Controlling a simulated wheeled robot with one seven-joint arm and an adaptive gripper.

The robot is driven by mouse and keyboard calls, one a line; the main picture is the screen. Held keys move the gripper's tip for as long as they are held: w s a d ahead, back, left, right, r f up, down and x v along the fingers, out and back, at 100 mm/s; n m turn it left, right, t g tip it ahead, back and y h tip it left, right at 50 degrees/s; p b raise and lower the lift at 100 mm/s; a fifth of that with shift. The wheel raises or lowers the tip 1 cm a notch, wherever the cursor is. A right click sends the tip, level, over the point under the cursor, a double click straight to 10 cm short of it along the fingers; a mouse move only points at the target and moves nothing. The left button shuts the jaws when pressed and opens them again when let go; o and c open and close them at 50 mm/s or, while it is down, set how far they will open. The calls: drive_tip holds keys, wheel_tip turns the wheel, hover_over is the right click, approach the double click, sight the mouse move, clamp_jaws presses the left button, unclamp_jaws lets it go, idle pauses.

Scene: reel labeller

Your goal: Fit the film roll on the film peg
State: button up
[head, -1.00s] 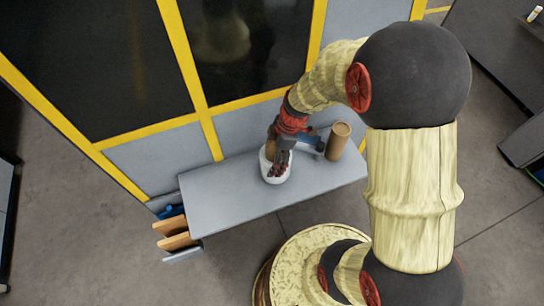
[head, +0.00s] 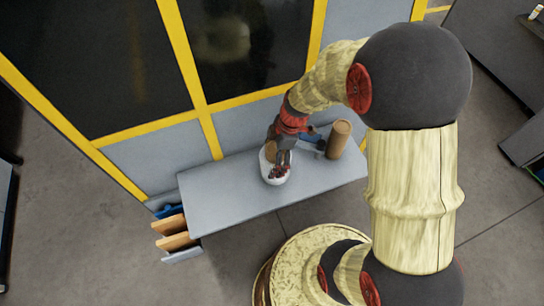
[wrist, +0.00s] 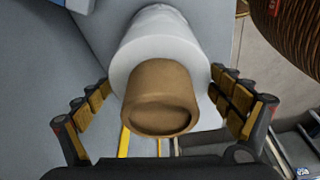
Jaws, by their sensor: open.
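The film roll (wrist: 150,50) is white with a brown core (wrist: 160,97) sticking out towards the wrist camera. In the head view the white roll (head: 270,172) is at the grey bench, partly hidden by my gripper (head: 279,172). In the wrist view my gripper (wrist: 163,125) is open, with one finger on each side of the core. Gaps show between the fingers and the core, so neither finger appears to grip it. I cannot make out the film peg for certain in either view.
A tall brown cylinder (head: 340,138) stands at the right end of the grey bench (head: 230,205), beside a blue part (head: 310,137). A yellow-framed dark panel (head: 250,45) rises behind. Brown and blue bins (head: 174,232) are at the left end. The bench's left part is clear.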

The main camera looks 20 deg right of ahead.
drive_tip(key=shift+o, duration=0.4)
drive_tip(key=shift+f, duration=0.1)
drive_tip(key=v, duration=1.2)
